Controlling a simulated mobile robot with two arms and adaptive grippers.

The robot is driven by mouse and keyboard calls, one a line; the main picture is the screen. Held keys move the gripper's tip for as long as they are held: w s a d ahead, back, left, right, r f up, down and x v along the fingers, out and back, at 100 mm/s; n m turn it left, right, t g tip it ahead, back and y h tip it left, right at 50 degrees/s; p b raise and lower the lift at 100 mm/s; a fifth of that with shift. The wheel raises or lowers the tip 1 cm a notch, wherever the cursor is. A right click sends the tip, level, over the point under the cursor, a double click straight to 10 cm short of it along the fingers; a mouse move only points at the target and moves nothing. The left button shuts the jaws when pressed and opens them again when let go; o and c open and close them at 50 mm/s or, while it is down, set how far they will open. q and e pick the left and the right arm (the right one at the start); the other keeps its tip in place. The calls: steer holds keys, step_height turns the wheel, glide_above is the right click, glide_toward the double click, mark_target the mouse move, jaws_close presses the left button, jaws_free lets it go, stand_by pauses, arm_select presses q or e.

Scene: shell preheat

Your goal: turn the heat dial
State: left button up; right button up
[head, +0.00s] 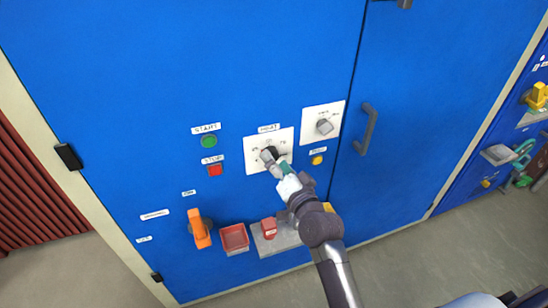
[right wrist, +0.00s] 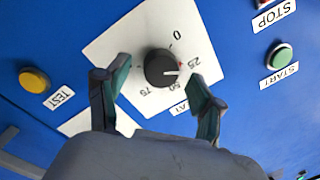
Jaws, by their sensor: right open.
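The heat dial is a round black knob (right wrist: 161,68) with a white pointer line, on a white plate (right wrist: 112,47) marked 0, 25, 50 and 75. The pointer lies roughly between the 25 and 50 marks. In the head view the knob (head: 270,153) is partly covered by my right gripper (head: 275,165). In the right wrist view my right gripper (right wrist: 158,70) is open, with one green-padded finger on each side of the knob. Gaps show between fingers and knob, so they do not appear to grip it. My left gripper is not in view.
The blue cabinet front holds a green START button (head: 209,141), a red STOP button (head: 215,170), a yellow TEST button (head: 317,160) and a grey switch (head: 324,126). An orange handle (head: 200,229) and a red tray (head: 235,238) sit lower. A door handle (head: 367,130) projects at right.

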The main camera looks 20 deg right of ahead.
steer(key=shift+w+a, duration=0.1)
steer(key=shift+w, duration=0.65)
steer(key=c, duration=1.1)
steer(key=shift+c, duration=0.2)
